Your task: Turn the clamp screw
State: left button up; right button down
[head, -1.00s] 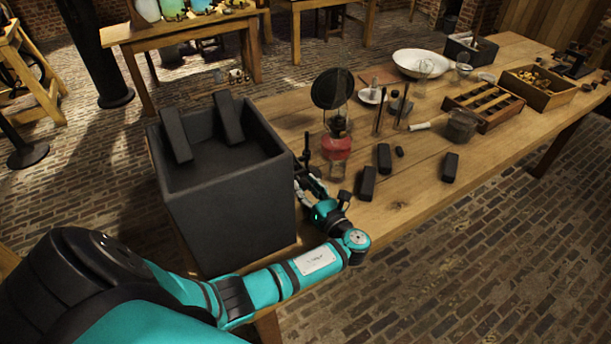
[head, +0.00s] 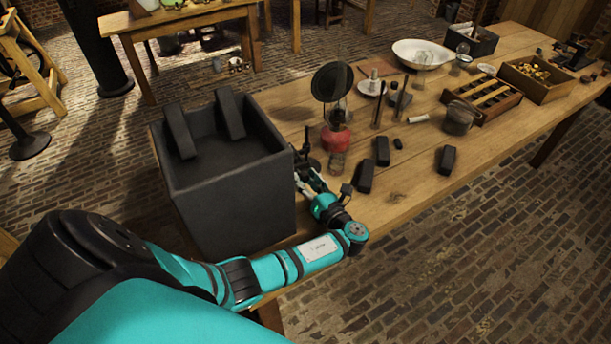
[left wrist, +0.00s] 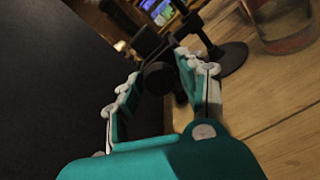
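The clamp is on a small black stand (head: 306,152) on the near table edge, between the dark box and the red lamp. In the left wrist view its round black screw knob (left wrist: 158,78) is centred ahead of my fingers, and the stand's round base (left wrist: 232,58) lies behind and to the right. My left gripper (head: 309,176) is low at the box's right side, pointing at the stand. In the left wrist view the fingers (left wrist: 160,84) are apart, one each side of the knob; contact is unclear. My right gripper is not in view.
The dark box (head: 225,205) with two slabs in it stands close left of my gripper. The red lamp (head: 336,138) stands just right of the stand. Black blocks (head: 382,152) lie farther right. A glass vessel (left wrist: 285,25) is near the right finger.

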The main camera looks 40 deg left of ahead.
pick_arm(q)
jog(key=shift+o, duration=1.1)
jog(key=v, duration=1.2)
